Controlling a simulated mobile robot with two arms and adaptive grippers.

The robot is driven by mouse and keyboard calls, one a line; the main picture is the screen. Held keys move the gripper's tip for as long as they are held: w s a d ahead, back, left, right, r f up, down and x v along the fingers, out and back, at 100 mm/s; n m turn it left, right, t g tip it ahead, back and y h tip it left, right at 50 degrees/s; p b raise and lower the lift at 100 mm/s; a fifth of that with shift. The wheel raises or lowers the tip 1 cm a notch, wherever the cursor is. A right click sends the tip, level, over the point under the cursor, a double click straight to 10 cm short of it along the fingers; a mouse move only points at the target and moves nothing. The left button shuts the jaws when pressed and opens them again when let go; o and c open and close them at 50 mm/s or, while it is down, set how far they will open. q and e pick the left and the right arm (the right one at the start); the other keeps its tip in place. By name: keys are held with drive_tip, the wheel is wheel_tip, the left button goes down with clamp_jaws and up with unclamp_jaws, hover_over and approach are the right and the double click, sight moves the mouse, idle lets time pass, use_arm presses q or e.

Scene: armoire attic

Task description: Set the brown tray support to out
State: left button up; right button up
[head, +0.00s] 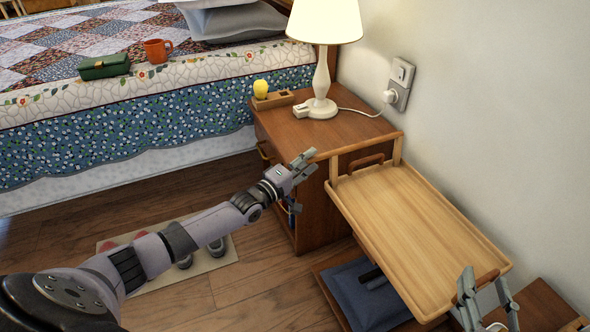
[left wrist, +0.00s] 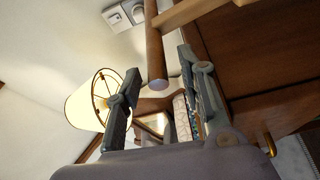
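A light wooden tray (head: 415,235) with brown handles stands out beside the nightstand, along the wall. A wooden bar (head: 345,150), apparently part of the tray support, runs along the nightstand's top right edge toward my left gripper. My left gripper (head: 303,164) is open at the bar's near end. In the left wrist view, a brown rod (left wrist: 155,50) reaches down between the open fingers, with a gap visible on both sides. I cannot tell whether it touches them. My right gripper (head: 488,300) is open and empty near the tray's front brown handle (head: 488,276).
The nightstand (head: 335,205) carries a white lamp (head: 322,80) and a small wooden holder (head: 272,100) with a yellow object. A wall outlet (head: 400,80) is behind the tray. A blue cushion (head: 355,290) sits below the tray. The bed (head: 140,120) is at the left.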

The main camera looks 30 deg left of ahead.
use_arm(q)
drive_tip(key=v, duration=1.1)
drive_tip(key=shift+s, duration=0.25)
drive_tip(key=shift+f, duration=0.1)
